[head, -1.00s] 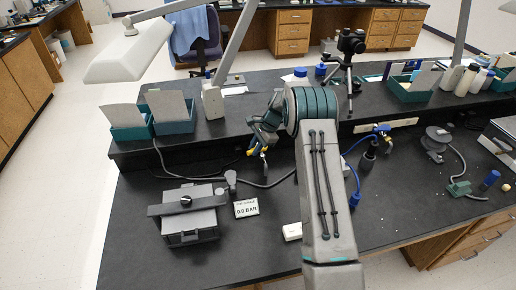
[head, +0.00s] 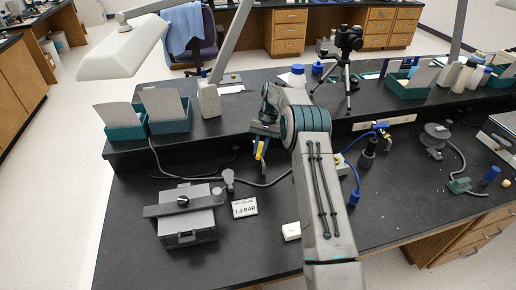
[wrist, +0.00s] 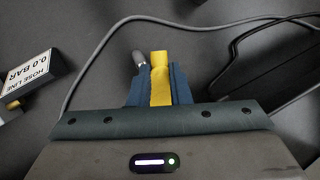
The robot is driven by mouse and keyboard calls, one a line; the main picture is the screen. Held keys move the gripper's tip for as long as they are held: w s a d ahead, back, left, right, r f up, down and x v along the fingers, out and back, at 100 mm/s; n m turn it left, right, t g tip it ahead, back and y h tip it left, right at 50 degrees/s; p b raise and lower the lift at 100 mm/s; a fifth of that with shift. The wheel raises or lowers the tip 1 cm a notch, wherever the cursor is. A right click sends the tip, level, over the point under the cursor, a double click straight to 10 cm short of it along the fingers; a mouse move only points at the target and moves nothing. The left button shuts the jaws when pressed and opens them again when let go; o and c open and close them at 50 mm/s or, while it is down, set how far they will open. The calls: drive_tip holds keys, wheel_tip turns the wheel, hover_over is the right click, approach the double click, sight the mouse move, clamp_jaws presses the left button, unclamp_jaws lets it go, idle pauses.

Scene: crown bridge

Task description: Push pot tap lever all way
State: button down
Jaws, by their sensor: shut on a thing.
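My gripper (head: 259,148) is over the back middle of the bench in the head view. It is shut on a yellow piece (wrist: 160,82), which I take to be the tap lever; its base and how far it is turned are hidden. In the wrist view the blue fingers (wrist: 160,90) lie on both sides of the yellow piece. A grey rounded end (wrist: 138,58) shows beside it. The grey pot-like box (head: 188,222) with a bar across its top stands front left. Its gauge card (head: 244,207) reads 1.0 BAR.
A hose-line card (wrist: 28,78) in the wrist view reads 0.0 BAR. A grey cable (head: 270,185) runs behind the pot. A white block (head: 291,231) lies near my arm. A raised shelf (head: 225,131) edges the bench behind.

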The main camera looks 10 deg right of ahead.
drive_tip(key=shift+d+n+g+h, duration=0.2)
drive_tip(key=shift+d+n+h, duration=0.1)
drive_tip(key=shift+n, duration=0.55)
drive_tip(key=shift+d+n+g+h, duration=0.2)
drive_tip(key=shift+n+h, duration=0.1)
drive_tip(key=shift+n, duration=0.55)
drive_tip(key=shift+w, duration=0.1)
drive_tip(key=c, duration=1.3)
unclamp_jaws()
drive_tip(key=shift+c, duration=0.2)
drive_tip(key=shift+r, duration=0.1)
